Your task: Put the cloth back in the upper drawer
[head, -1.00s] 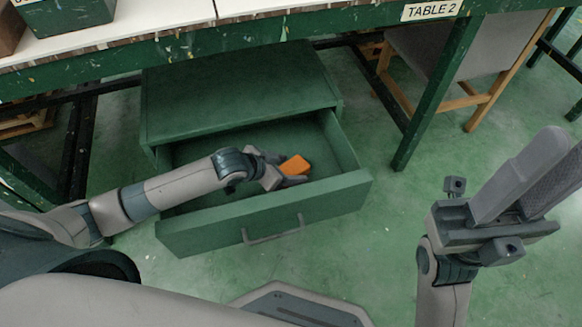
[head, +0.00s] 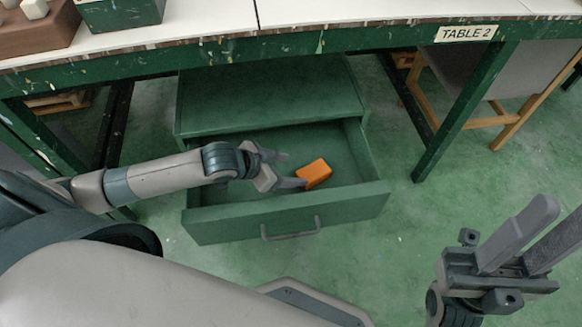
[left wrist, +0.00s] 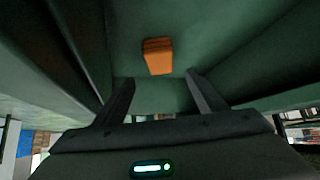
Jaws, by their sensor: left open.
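The orange folded cloth (head: 314,173) lies in the open drawer (head: 290,212) of the green cabinet under the table. It also shows in the left wrist view (left wrist: 158,56), ahead of the fingertips and apart from them. My left gripper (head: 295,169) is open and empty over the drawer, just left of the cloth. Its two fingers (left wrist: 158,80) stand wide apart in the left wrist view. My right gripper (head: 532,225) is raised at the right, with its fingers apart and nothing between them.
The green cabinet (head: 270,95) stands under the white-topped table (head: 380,12) labelled TABLE 2. A green table leg (head: 463,110) and a wooden-framed chair (head: 520,100) are to the right. A green box (head: 120,12) and a brown block (head: 35,32) stand on the table.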

